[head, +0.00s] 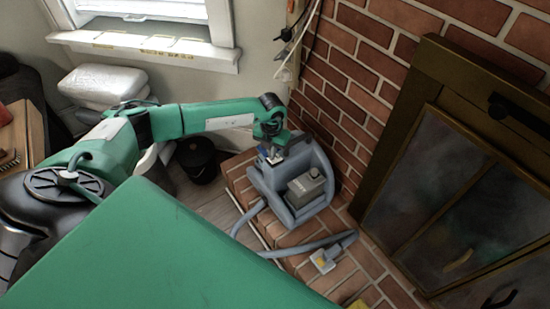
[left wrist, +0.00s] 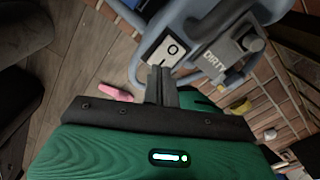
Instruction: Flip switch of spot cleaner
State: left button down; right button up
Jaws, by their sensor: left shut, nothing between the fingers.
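The spot cleaner (head: 264,182) is a blue-grey machine standing on the brick hearth, with a grey tank (head: 306,187) and a hose. In the left wrist view its switch (left wrist: 167,49) is a white rocker with dark marks, set in the blue-grey body (left wrist: 200,20) beside a tank marked "DIRTY" (left wrist: 222,52). My left gripper (left wrist: 160,72) is shut and empty, its fingertips right at the lower edge of the switch; I cannot tell whether they touch it. In the head view my left gripper (head: 271,155) is at the top of the cleaner. My right gripper is out of view.
The hose nozzle (head: 323,261) lies on the brick hearth (head: 305,235). A brick wall (head: 345,95) and a fireplace door (head: 440,165) stand close on the right. A black bucket (head: 197,158) is left of the cleaner. A pink object (left wrist: 114,92) lies on the floor.

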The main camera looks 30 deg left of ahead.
pick_arm(q)
jog(key=shift+f+b, duration=0.65)
jog(key=shift+f, duration=0.3)
dwell(0.4)
jog(key=shift+r, duration=0.1)
jog(key=shift+r+p, duration=2.8)
jog(key=shift+r, duration=0.65)
